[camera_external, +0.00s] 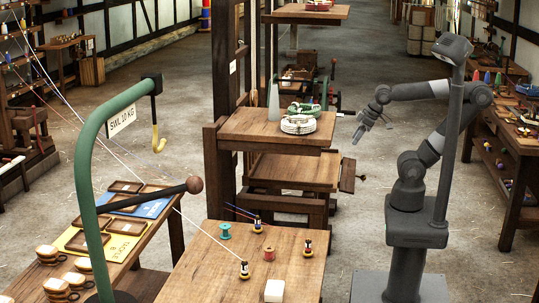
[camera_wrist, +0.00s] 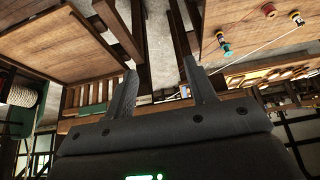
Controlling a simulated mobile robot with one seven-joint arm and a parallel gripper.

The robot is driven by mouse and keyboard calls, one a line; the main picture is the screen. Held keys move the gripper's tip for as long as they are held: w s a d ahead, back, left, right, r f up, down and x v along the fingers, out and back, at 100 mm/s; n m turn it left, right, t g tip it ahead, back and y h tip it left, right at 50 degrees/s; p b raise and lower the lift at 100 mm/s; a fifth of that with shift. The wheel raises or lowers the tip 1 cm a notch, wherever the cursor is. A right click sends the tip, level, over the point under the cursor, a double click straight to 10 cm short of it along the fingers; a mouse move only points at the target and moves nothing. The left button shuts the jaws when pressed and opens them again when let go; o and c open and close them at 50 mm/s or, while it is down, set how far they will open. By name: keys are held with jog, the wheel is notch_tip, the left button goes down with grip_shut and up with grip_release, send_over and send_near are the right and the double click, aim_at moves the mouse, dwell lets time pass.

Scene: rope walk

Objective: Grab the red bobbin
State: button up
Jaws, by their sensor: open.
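The red bobbin (camera_external: 269,254) stands upright on the near wooden table, between several black-and-yellow pieces with red and white parts. A small red spool shape (camera_wrist: 268,10), probably the same bobbin, shows at the top right of the wrist view. My gripper (camera_external: 359,135) is in the air right of the wooden rack, well away from the bobbin and farther back. In the wrist view my gripper (camera_wrist: 160,82) has its two fingers apart with nothing between them.
A teal spool (camera_external: 225,231) and a white block (camera_external: 274,291) share the near table (camera_external: 205,262). Rope coils (camera_external: 298,124) lie on the rack's shelf beside my gripper. A green curved stand (camera_external: 86,185) with a hook is at left. Open floor lies between rack and base.

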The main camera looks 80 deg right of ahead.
jog(key=shift+o, duration=0.4)
jog(key=shift+o, duration=0.9)
